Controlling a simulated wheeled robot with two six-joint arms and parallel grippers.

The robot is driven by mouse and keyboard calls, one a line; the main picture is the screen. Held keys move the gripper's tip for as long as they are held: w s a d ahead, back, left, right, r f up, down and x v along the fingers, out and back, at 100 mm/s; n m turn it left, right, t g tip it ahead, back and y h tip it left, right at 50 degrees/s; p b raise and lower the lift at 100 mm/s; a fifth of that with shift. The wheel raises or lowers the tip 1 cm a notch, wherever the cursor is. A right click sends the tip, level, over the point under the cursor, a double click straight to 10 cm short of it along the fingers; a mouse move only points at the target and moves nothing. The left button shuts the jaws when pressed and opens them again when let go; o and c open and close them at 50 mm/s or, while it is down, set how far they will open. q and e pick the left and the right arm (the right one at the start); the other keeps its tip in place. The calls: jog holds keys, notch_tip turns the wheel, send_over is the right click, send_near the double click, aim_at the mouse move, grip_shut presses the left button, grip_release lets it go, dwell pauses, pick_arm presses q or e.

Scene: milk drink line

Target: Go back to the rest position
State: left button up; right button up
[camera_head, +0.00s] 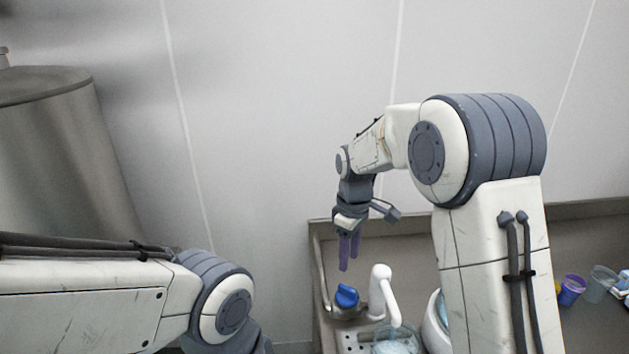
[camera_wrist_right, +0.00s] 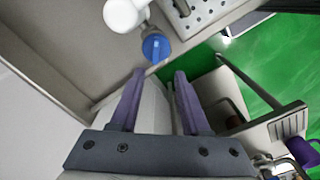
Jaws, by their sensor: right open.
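My right gripper (camera_head: 349,256) hangs pointing down above the left end of a metal counter, near the back wall. Its two purple fingers show apart and empty in the right wrist view (camera_wrist_right: 156,92). A blue valve knob (camera_head: 346,296) is below it on the counter, and the knob also shows just beyond the fingertips in the right wrist view (camera_wrist_right: 156,47). No contact with it shows. My left arm comes in low from the left in the head view, and its gripper is out of the picture.
A white curved tap (camera_head: 382,291) rises beside the knob, over a clear bowl (camera_head: 397,342). A purple cup (camera_head: 571,289) and a clear cup (camera_head: 599,284) stand at the right. A large steel tank (camera_head: 60,150) is at the left. The wall area between is clear.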

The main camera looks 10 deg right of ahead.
jog(key=s+a+r, duration=0.4)
jog(key=s+a, duration=0.4)
jog(key=s, duration=0.4)
jog(key=s+f+m+y, duration=0.1)
jog(key=s+m, duration=0.1)
jog(key=s, duration=1.6)
jog(key=shift+a+m, duration=0.2)
jog(key=shift+m, duration=0.2)
jog(key=shift+f, duration=0.1)
dwell(4.5)
